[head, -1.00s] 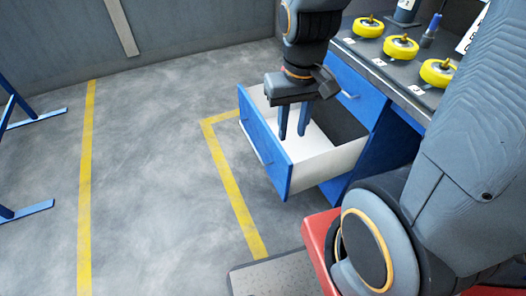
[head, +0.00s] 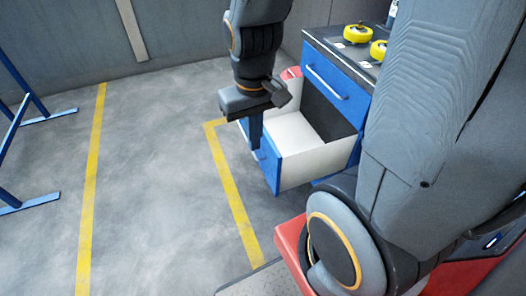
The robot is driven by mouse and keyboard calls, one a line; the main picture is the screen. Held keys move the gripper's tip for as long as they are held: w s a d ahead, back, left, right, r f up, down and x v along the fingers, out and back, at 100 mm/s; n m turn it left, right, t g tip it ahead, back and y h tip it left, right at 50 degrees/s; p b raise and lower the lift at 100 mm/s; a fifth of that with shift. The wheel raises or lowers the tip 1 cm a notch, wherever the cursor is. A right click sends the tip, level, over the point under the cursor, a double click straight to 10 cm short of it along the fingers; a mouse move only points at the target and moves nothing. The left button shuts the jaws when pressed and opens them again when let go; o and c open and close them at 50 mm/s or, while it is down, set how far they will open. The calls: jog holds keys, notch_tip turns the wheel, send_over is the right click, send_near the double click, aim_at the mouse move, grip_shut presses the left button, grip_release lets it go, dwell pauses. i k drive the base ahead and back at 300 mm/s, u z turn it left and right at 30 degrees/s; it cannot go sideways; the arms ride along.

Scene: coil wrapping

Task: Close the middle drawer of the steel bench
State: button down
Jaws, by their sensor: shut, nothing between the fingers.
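The upper drawer (head: 335,85), with a silver handle, is shut.
Yellow coils (head: 357,33) sit on the dark bench top. A red object (head: 291,73) shows behind the open drawer. Yellow floor lines (head: 228,185) run left of the bench, over open grey floor. Blue metal legs (head: 12,150) stand at the far left.

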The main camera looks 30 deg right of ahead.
aim_at(291, 153)
jog(key=k, duration=0.35)
jog(key=z, duration=0.7)
jog(key=i, duration=0.5)
